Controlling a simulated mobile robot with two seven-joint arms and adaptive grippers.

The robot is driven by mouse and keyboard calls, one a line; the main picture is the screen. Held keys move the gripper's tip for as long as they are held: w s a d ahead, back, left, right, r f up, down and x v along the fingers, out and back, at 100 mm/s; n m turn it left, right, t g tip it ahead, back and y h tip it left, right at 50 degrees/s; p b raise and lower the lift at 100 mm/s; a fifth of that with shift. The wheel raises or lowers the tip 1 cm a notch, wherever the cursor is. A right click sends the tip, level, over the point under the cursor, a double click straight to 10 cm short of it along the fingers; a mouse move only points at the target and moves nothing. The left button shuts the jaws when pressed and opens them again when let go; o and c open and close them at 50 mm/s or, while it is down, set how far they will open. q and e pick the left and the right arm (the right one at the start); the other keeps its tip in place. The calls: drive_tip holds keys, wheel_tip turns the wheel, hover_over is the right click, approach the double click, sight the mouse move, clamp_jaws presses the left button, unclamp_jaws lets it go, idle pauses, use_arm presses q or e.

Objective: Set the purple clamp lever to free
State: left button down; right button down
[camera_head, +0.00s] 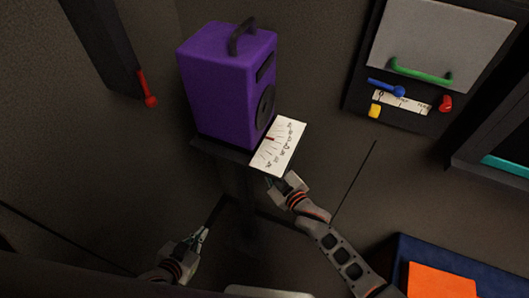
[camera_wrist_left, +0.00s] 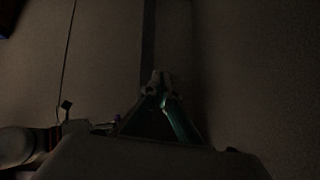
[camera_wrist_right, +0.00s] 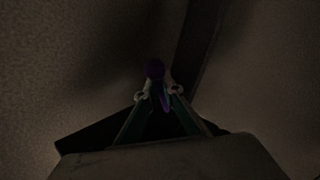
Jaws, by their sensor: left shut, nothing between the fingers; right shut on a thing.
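In the right wrist view a dark purple round knob on a short purple stem (camera_wrist_right: 155,71), the clamp lever, shows between my right fingertips (camera_wrist_right: 157,95). My right gripper is shut on it. In the head view this gripper (camera_head: 274,183) is just below the white scale plate (camera_head: 279,147), and the lever is hidden there. The plate's small marks are too small to read; a red pointer lies on it. My left gripper (camera_head: 201,236) is shut and empty, low and left of the stand; it also shows in the left wrist view (camera_wrist_left: 157,80).
A purple box (camera_head: 222,95) with a black handle and round front stands on a dark pedestal (camera_head: 240,190). A red-knobbed lever (camera_head: 149,100) hangs at upper left. A panel with a green handle (camera_head: 420,73) and a blue lever (camera_head: 386,88) is at upper right. An orange block (camera_head: 440,281) is at lower right.

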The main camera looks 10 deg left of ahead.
drive_tip(key=shift+s+a+m+g+h, duration=0.15)
drive_tip(key=shift+s+m+g+h, duration=0.2)
drive_tip(key=shift+m+g, duration=0.25)
drive_tip(key=c, duration=2.2)
unclamp_jaws()
drive_tip(key=shift+o, duration=0.2)
drive_tip(key=v, duration=1.2)
drive_tip(key=shift+f, duration=0.2)
drive_tip(key=shift+w+r, duration=0.1)
